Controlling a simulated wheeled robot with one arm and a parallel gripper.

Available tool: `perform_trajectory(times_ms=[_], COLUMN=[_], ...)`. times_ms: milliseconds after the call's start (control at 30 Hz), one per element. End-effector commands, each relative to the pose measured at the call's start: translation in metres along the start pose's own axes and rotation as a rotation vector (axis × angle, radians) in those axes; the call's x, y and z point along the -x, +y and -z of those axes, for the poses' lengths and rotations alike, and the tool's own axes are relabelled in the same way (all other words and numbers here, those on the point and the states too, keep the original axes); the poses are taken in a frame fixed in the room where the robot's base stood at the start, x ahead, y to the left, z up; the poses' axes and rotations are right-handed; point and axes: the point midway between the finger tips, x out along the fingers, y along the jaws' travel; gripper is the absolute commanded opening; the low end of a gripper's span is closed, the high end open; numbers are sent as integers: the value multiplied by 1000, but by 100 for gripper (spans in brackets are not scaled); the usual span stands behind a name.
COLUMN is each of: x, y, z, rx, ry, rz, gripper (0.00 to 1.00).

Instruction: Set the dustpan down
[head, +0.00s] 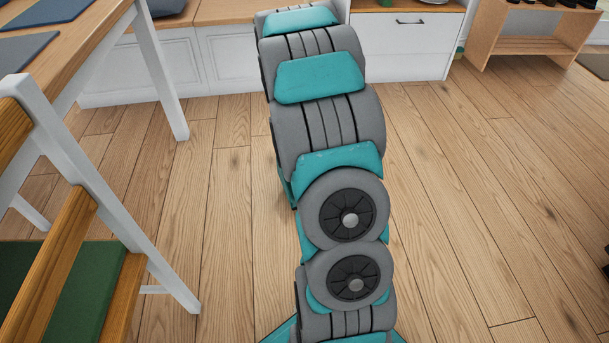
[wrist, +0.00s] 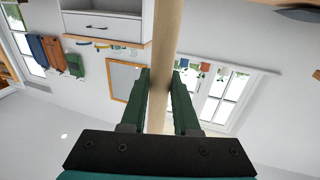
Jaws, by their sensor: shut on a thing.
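My gripper (wrist: 160,78) shows in the wrist view, its two dark green fingers closed on either side of a long, pale tan bar. I take this bar to be part of the dustpan (wrist: 167,35). It runs from between the fingers up to the top edge of the picture. Only this straight, handle-like part shows; no pan is visible. The wrist picture looks tilted, with room walls and windows behind the bar. In the head view my arm reaches away toward the back, and neither my gripper nor the dustpan is visible there.
A wooden table (head: 55,60) with white legs stands at left. A chair with a green cushion (head: 60,290) is in front of it. White cabinets (head: 130,68) line the back. A wooden rack (head: 515,48) stands at back right. The floor (head: 480,200) at right is mostly clear.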

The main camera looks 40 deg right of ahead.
Motion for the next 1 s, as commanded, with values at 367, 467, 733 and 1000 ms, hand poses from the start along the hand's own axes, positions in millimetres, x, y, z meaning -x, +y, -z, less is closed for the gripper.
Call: perform_trajectory(times_ms=[367, 467, 733, 1000], x=[-20, -21, -20, 2], y=[103, 115, 120, 86], z=[-8, -9, -9, -12], rx=[-3, -4, -4, -1], ry=[-12, -14, -16, -15], rz=[-177, -198, -211, -206], gripper=[0, 0, 0, 0])
